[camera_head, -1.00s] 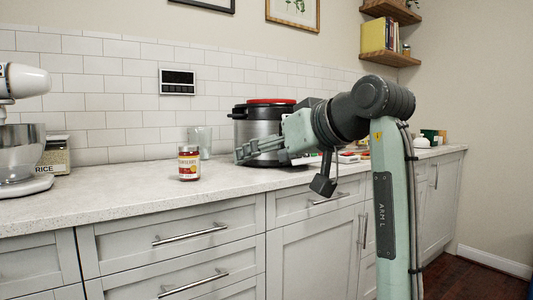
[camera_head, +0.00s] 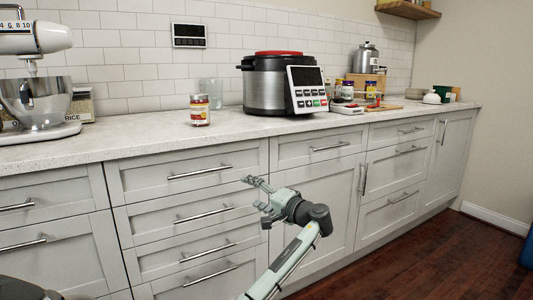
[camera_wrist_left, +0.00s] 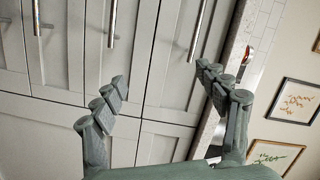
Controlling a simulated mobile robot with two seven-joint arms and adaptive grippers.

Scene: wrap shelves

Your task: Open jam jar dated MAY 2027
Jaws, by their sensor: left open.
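A jam jar (camera_head: 200,111) with a red lid and a red and yellow label stands upright on the counter, left of the cooker. No date on it can be read. My left gripper (camera_head: 254,194) is open and empty, below counter height in front of the drawers, apart from the jar. The left wrist view shows its spread fingers (camera_wrist_left: 162,76) with cabinet fronts beyond. My right gripper is not visible.
A glass (camera_head: 211,92) stands behind the jar. A large cooker (camera_head: 264,88) stands to its right, a mixer (camera_head: 38,100) and a rice container (camera_head: 82,106) to its left. The counter (camera_head: 150,128) is clear in front of the jar. Drawer handles (camera_head: 199,172) project below.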

